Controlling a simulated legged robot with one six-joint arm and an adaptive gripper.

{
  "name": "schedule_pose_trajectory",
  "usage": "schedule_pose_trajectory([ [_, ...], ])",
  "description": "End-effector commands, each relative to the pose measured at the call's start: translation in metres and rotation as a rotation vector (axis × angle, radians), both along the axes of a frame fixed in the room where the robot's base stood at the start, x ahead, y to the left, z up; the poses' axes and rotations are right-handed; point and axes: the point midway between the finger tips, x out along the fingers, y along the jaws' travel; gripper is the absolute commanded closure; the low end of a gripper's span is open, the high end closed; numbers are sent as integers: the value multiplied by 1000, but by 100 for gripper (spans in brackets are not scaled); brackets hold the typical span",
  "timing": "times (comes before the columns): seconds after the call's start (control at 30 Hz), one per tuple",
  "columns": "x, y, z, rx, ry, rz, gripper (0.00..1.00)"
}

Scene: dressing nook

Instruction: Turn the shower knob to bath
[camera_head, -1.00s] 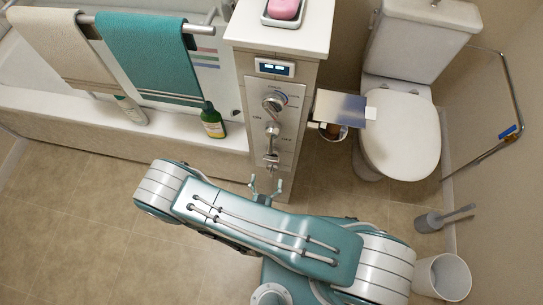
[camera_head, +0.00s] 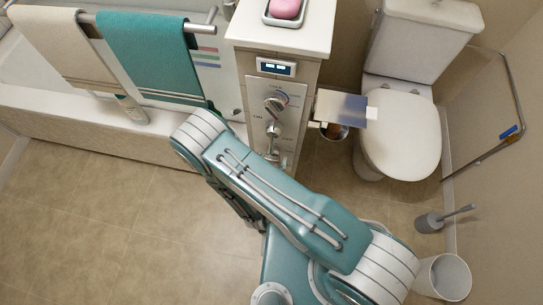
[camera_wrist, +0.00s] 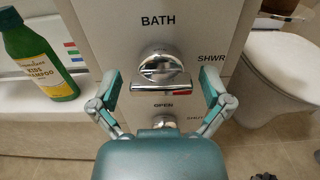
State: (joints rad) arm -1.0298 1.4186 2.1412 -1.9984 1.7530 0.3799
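The shower knob (camera_wrist: 160,66) is a chrome dial with a horizontal bar handle, on a metal panel (camera_wrist: 108,22) in the wrist view. A red mark sits at the bar's right end, towards the SHWR label; the BATH label is above the knob. In the head view the knob (camera_head: 273,129) is the middle control on the panel. My gripper (camera_wrist: 160,82) is open in the wrist view, with one finger on each side of the bar and gaps between.
Below the knob is another control (camera_wrist: 164,123) marked OPEN, partly hidden by my gripper. A green shampoo bottle (camera_wrist: 38,50) stands on the tub ledge left of the panel. A paper holder (camera_head: 340,107) and toilet (camera_head: 402,135) are to the right.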

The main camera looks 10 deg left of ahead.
Motion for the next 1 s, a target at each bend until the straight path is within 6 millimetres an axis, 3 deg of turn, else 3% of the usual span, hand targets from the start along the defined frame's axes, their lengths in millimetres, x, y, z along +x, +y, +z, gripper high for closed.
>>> schedule_pose_trajectory([
  [0.03, 0, 0, 0, 0, 0, 0, 36],
  [0.1, 0, 0, 0, 0, 0, 0, 67],
  [0.13, 0, 0, 0, 0, 0, 0, 74],
  [0.57, 0, 1, 0, -44, 2, 2, 74],
  [1.0, 0, 4, 0, -367, 27, 3, 74],
])
